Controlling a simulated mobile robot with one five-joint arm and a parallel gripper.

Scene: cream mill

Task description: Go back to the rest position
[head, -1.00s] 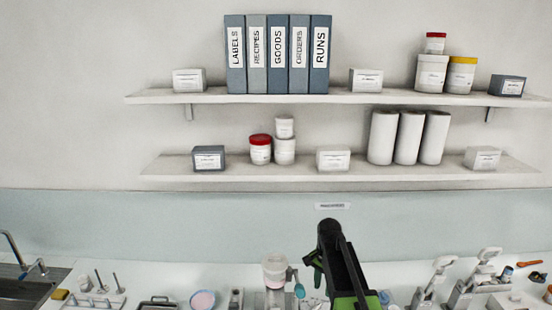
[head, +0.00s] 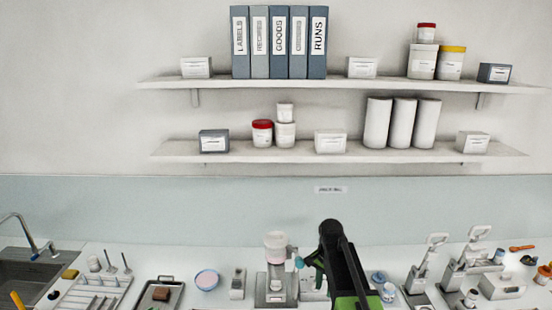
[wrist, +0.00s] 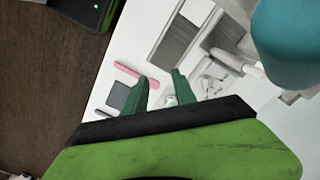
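My gripper (head: 312,262) is over the bench in the head view, at the end of my dark arm and just right of the mill (head: 276,278). The mill has a pale pinkish top and a grey body. In the wrist view my gripper (wrist: 158,76) has its two green fingers apart, with nothing held between them. A blurred teal thing (wrist: 292,42) is close to the camera at the upper right. A small teal part (head: 299,262) also shows beside the mill in the head view.
Left on the bench are a sink (head: 28,272), a rack (head: 95,292), a tray (head: 178,300) and a bowl (head: 207,279). Grey lever devices (head: 470,265) stand at the right. Two loaded shelves (head: 340,83) hang above.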

